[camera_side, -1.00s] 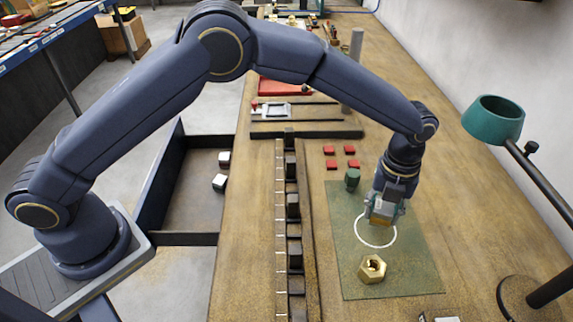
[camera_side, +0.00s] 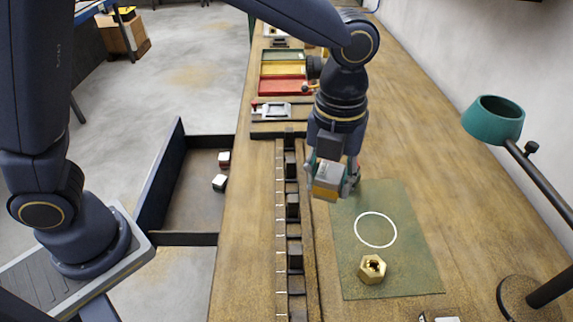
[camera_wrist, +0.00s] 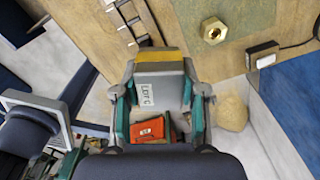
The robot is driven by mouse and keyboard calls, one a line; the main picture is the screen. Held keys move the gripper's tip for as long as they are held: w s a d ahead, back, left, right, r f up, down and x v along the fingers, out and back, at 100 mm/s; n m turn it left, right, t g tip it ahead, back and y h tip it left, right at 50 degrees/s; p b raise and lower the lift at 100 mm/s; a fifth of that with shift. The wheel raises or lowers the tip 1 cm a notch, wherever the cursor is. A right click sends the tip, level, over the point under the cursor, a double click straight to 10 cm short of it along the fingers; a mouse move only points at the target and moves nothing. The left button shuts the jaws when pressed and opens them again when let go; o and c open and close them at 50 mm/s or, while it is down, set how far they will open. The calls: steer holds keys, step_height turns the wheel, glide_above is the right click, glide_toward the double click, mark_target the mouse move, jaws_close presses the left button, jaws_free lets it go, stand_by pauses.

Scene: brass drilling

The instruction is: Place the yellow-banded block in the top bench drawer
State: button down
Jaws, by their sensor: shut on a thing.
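My gripper (camera_side: 337,184) is shut on the yellow-banded block (camera_side: 326,181) and holds it above the bench, near the left edge of the green mat. In the wrist view the block (camera_wrist: 160,88) is grey-white with a yellow band and a "LOT C" label, between the two fingers. The bench drawer (camera_side: 160,172) stands open at the left of the bench.
A long dark slotted rail (camera_side: 293,232) runs along the bench between my gripper and the drawer. A brass nut (camera_side: 372,268) sits on the green mat (camera_side: 405,255) near a white ring. A green lamp (camera_side: 494,118) stands at the right. Colored trays (camera_side: 284,86) lie farther back.

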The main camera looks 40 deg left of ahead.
steer(key=w+a+n, duration=0.1)
steer(key=w+a, duration=0.2)
steer(key=a, duration=0.6)
steer(key=n, duration=0.3)
glide_above(217, 217)
step_height(217, 217, down, 39)
steer(key=shift+f, duration=0.2)
steer(key=shift+f, duration=0.1)
steer(key=c, duration=0.7)
jaws_free()
steer(key=shift+o, duration=0.2)
